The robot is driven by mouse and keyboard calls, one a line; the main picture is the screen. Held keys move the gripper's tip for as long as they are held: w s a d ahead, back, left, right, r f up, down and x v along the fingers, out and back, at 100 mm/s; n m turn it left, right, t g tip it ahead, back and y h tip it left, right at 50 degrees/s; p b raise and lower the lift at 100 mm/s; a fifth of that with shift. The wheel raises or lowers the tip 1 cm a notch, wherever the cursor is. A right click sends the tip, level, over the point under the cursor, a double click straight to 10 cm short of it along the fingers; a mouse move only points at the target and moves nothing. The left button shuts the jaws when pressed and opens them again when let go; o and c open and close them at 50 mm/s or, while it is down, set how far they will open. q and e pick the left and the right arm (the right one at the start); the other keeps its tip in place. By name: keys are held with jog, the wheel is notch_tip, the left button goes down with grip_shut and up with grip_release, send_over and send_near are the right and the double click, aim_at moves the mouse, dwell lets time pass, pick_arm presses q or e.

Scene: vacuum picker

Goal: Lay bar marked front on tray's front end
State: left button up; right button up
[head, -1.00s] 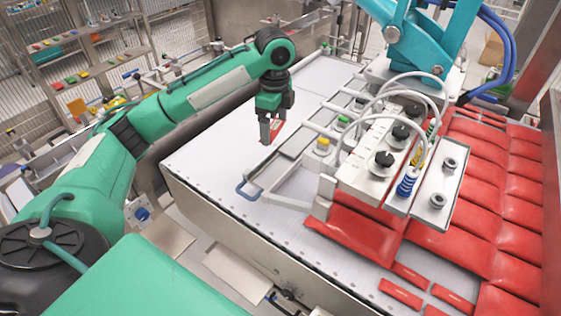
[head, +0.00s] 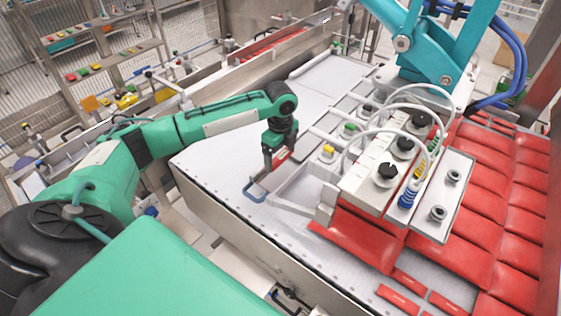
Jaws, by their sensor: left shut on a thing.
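My left gripper (head: 275,166) is shut on a small red bar (head: 283,157) with a pale mark, too small to read. It hangs pointing down at the near-left end of the long narrow grey tray (head: 318,136). A blue handle (head: 257,190) shows just below and left of the gripper. The gripper and bar hide part of this tray end. I cannot tell whether the bar touches the tray. My right gripper is not in view.
The vacuum picker head (head: 385,170), with hoses and black knobs, stands right of the tray. Red packs (head: 490,190) cover the table's right side. Small red bars (head: 398,300) lie near the front edge. The white table top (head: 215,160) is clear on the left.

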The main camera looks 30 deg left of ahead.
aim_at(280, 158)
pick_arm(q)
notch_tip(280, 158, down, 4)
jog(key=shift+r+p, duration=0.1)
jog(key=shift+p, duration=0.45)
jog(key=shift+f, duration=0.6)
jog(key=o, duration=0.8)
jog(key=shift+f, duration=0.15)
jog(key=shift+r, duration=0.55)
notch_tip(280, 158, up, 10)
jog(key=b, duration=0.4)
jog(key=shift+r, duration=0.65)
